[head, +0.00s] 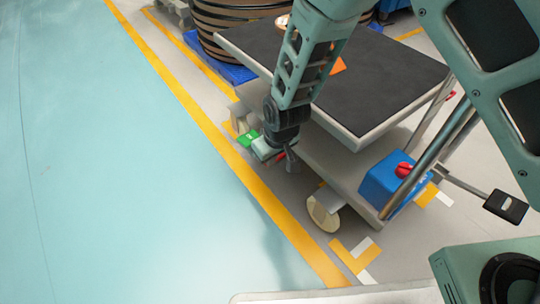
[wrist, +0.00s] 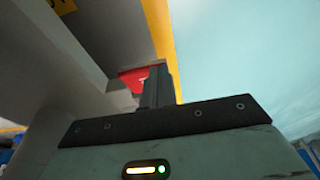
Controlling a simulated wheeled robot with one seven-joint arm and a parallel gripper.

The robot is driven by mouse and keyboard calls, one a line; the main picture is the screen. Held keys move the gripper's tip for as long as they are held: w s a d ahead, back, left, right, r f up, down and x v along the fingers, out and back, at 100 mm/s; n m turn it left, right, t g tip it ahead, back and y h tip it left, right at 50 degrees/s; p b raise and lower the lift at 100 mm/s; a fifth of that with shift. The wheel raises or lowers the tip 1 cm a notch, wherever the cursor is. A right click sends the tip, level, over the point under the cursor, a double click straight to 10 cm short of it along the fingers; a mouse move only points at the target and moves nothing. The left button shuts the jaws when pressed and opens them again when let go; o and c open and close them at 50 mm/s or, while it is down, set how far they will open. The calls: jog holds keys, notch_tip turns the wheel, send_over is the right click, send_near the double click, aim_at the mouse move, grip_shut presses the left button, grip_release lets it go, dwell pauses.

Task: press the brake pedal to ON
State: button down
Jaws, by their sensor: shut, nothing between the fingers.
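A red pad (head: 280,156) and a green pad (head: 247,138) sit low at the near-left edge of the cart. I take them for the brake pedal's two ends; their lettering is too small to read. In the wrist view a red plate (wrist: 133,78) with a white mark shows beside my fingers, partly hidden by them. My gripper (head: 291,163) is shut and empty, pointing down beside the red pad. Its fingers (wrist: 155,88) also show in the wrist view, close to the red plate; I cannot tell whether they touch it.
The cart has a dark top (head: 385,75), a lower shelf and a pale wheel (head: 323,209). A blue box with a red button (head: 403,170) stands on its right side. A black pad on a rod (head: 505,207) sticks out right. The teal floor (head: 120,180) at left is clear.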

jog(key=shift+s+d+f, duration=0.1)
jog(key=shift+f, duration=0.1)
jog(key=shift+t+y, duration=0.6)
jog(key=shift+t, duration=0.3)
jog(key=shift+s+d+f+p, duration=0.15)
jog(key=shift+s+f, duration=0.1)
jog(key=shift+f, duration=0.4)
jog(key=shift+s+d+f+p, duration=0.1)
jog(key=shift+s+f, duration=0.1)
jog(key=shift+f, duration=0.45)
jog(key=shift+s+d+f+p, duration=0.15)
jog(key=shift+s+f, duration=0.1)
jog(key=shift+f, duration=0.4)
jog(key=shift+f, duration=0.1)
